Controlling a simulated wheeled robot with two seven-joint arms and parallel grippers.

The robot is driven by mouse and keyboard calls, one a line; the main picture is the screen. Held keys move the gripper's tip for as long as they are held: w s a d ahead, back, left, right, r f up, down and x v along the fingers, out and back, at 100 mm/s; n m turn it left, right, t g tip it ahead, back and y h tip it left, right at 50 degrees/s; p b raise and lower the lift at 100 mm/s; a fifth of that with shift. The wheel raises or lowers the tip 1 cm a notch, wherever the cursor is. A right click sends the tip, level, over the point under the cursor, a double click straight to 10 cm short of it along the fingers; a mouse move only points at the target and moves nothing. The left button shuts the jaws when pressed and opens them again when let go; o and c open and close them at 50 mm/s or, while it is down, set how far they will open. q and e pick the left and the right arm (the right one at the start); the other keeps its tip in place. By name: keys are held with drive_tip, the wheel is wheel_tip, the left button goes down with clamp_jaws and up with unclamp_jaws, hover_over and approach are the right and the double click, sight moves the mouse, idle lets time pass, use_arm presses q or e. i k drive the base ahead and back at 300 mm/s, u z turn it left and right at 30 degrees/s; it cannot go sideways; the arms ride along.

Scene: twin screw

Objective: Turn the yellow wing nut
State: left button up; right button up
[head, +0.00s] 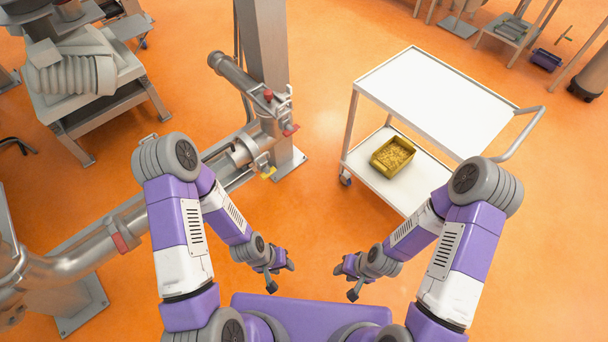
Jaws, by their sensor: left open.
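A small yellow part (268,172), which looks like the yellow wing nut, sits at the lower side of a metal pipe fitting (245,152), left of the picture's middle. It is too small to make out its wings or angle. My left gripper (281,276) is open and empty, well below the yellow part in the picture and apart from it. My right gripper (345,281) also looks open and empty, to the right of the left one, above the floor. Neither gripper touches anything.
A thick metal pipe (70,257) runs from the lower left to the fitting, beside a grey post (265,60). A white cart (440,95) at the right carries a yellow bin (376,164) on its lower shelf. Orange floor (320,225) is clear between.

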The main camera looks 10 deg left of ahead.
sight(267, 172)
drive_tip(key=z, duration=0.85)
drive_tip(key=i, duration=1.1)
drive_tip(key=u, duration=2.45)
